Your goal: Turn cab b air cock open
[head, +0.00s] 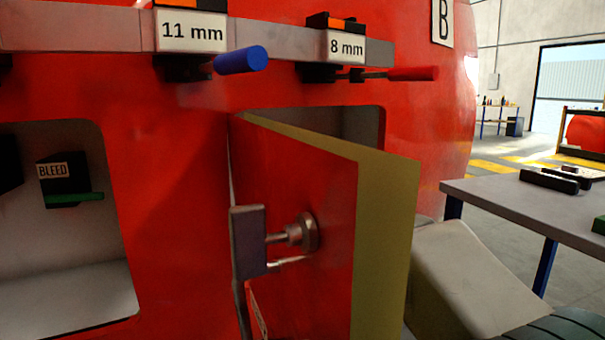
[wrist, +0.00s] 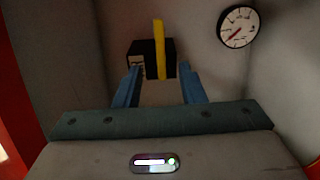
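In the wrist view, a black valve box (wrist: 143,50) with a small pale label, too blurred to read, sits in a grey-walled recess. A yellow lever (wrist: 158,42) stands upright on its front. My gripper (wrist: 159,72) is open, its two blue fingers pointing at the box. The lever appears between the fingertips with a gap on either side; I cannot tell whether it is within their reach. In the head view, the red nosecone (head: 180,130) bears a B sign (head: 442,20). My gripper is hidden there behind the open door.
A red hatch door (head: 300,185) with a yellowish edge and a latch handle (head: 248,243) stands open. A round gauge (wrist: 238,27) is at the recess's upper right. A BLEED valve (head: 68,180) with a green lever is in the left recess. A table (head: 500,200) stands right.

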